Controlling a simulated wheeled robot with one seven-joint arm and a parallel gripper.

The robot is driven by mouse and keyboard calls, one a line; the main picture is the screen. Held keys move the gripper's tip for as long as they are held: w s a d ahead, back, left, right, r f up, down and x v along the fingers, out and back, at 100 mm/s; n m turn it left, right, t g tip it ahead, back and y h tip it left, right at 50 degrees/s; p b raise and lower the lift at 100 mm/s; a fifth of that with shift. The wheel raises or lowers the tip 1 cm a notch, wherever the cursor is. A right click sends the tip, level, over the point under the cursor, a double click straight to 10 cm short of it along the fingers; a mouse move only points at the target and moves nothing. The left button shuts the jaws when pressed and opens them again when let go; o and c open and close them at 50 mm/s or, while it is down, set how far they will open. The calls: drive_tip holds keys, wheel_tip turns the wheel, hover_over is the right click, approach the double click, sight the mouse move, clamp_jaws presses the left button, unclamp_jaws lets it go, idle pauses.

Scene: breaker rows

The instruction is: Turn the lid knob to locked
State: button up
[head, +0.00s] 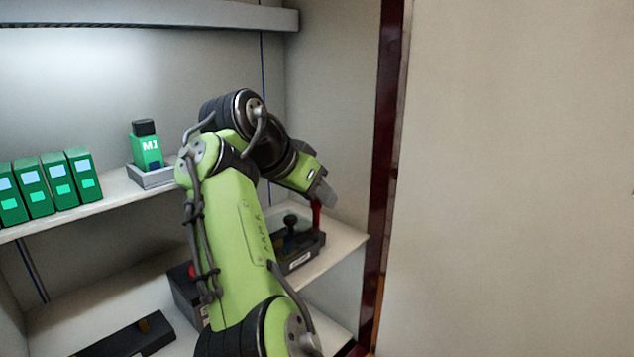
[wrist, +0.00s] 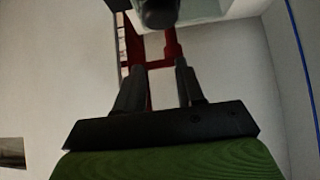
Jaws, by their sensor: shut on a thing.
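My gripper (head: 322,191) points down at the right end of a dark box (head: 300,260) on the right-hand shelf. Its fingertips are at a red handle (head: 316,217) that stands up from the box's right side. In the wrist view, my gripper (wrist: 160,66) has its two dark fingers on either side of the red handle (wrist: 168,46), shut on it. A black knob (head: 291,222) stands on the box left of the red handle. Which of the two is the lid knob, and any locked marking, I cannot tell.
A green M1 block (head: 147,150) sits in a grey holder (head: 153,178) on the upper shelf. Several green breakers (head: 55,180) stand at the left. A black strip (head: 128,340) lies below. A dark red post (head: 388,150) rises close to the right of my gripper.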

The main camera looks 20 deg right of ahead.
drive_tip(key=shift+f, duration=0.2)
idle(0.4)
drive_tip(key=o, duration=0.8)
drive_tip(key=shift+c, duration=0.2)
drive_tip(key=shift+o, duration=1.4)
drive_tip(key=shift+s, duration=0.2)
drive_tip(key=shift+w, duration=0.4)
drive_tip(key=p+v, duration=0.9)
drive_tip(key=v, duration=0.6)
drive_tip(key=shift+a+r, duration=0.25)
drive_tip(key=shift+a, duration=0.05)
drive_tip(key=shift+w, duration=0.1)
